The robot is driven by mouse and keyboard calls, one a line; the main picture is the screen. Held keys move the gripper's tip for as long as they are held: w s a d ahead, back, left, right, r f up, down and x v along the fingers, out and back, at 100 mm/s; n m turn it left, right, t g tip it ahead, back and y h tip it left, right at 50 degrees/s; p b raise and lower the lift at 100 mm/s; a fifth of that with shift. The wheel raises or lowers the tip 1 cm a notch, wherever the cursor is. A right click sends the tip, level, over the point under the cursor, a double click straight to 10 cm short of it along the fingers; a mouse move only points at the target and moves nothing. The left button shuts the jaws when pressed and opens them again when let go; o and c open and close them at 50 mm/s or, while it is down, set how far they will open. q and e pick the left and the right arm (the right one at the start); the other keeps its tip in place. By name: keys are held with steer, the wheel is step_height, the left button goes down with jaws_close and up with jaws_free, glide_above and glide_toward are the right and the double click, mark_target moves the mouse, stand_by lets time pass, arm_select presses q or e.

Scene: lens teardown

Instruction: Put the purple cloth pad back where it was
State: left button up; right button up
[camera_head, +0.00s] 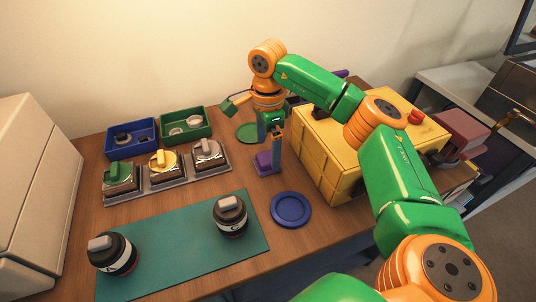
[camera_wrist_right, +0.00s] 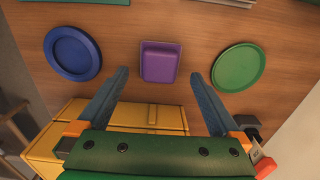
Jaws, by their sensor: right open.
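The purple cloth pad (camera_head: 264,163) is on the wooden table, between the blue round dish and the green round dish. In the right wrist view the pad (camera_wrist_right: 160,62) looks like a rounded rectangle with a darker purple edge. My right gripper (camera_head: 271,142) points down close to the pad, open and empty. In the right wrist view its two blue fingertips (camera_wrist_right: 160,74) lie on either side of the pad's near end, with gaps to both sides. Whether the fingertips are at the pad's height I cannot tell. My left gripper is not in view.
The blue dish (camera_head: 291,209) and green dish (camera_head: 248,133) flank the pad. A yellow cabinet (camera_head: 325,150) stands close on the right. A grey tray (camera_head: 150,192) with lidded containers, a blue bin (camera_head: 133,153) and a green bin (camera_head: 187,138) are left. Two lenses stand on the teal mat (camera_head: 180,245).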

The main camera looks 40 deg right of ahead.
mark_target(268, 157)
step_height(268, 157, up, 9)
steer(key=p, duration=0.1)
steer(key=shift+f, duration=0.1)
